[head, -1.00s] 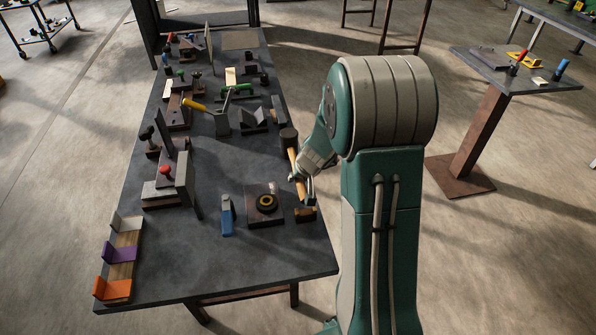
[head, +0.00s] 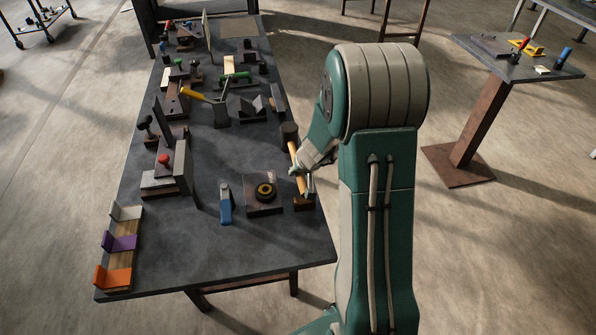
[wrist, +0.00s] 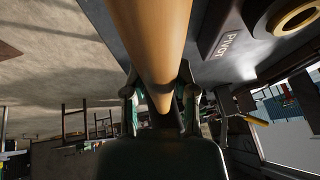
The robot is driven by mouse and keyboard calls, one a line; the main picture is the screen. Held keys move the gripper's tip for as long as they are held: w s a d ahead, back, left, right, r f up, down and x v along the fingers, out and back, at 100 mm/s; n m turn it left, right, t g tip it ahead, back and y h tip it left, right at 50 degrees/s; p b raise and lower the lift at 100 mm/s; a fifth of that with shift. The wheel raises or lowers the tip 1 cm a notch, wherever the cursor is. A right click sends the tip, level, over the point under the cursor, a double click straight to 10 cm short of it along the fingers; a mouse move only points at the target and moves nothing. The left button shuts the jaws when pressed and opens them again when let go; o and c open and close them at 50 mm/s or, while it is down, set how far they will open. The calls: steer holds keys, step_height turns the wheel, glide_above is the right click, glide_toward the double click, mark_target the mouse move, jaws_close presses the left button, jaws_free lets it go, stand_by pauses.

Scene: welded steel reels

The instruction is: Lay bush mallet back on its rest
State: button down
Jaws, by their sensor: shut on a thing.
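The bush mallet has a dark cylindrical head (head: 289,134) and a pale wooden handle (head: 298,176). It lies along the right edge of the bench, head toward the far end. My gripper (head: 306,181) is shut on the handle near its lower end, reaching in from the right. In the wrist view the handle (wrist: 150,35) runs between my two fingers (wrist: 160,100). A brown block (head: 303,203), perhaps part of the rest, stands by the handle's near end. I cannot tell whether the handle touches it.
A plate marked PIVOT (wrist: 232,42), also in the head view (head: 252,206), bears a black-and-yellow ring (head: 265,191) just left of the handle. A blue-ended tool (head: 225,208) lies further left. Fixtures crowd the far bench. The bench's front part (head: 220,250) is clear.

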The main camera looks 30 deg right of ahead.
steer(key=shift+f, duration=0.9)
stand_by(0.5)
steer(key=shift+c, duration=1.7)
jaws_free()
steer(key=shift+v, duration=4)
steer(key=shift+a, duration=0.1)
steer(key=s+a+r+n, duration=0.1)
steer(key=s+a+r, duration=0.2)
steer(key=a+r, duration=0.4)
steer(key=s+a+r+n, duration=0.1)
steer(key=s+a+r, duration=0.3)
steer(key=s, duration=0.5)
steer(key=s+a+r+n, duration=0.1)
steer(key=s+a+r, duration=0.3)
steer(key=s+r, duration=0.4)
steer(key=shift+s+n+h, duration=0.3)
steer(key=shift+s+h, duration=0.1)
steer(key=shift+s, duration=0.55)
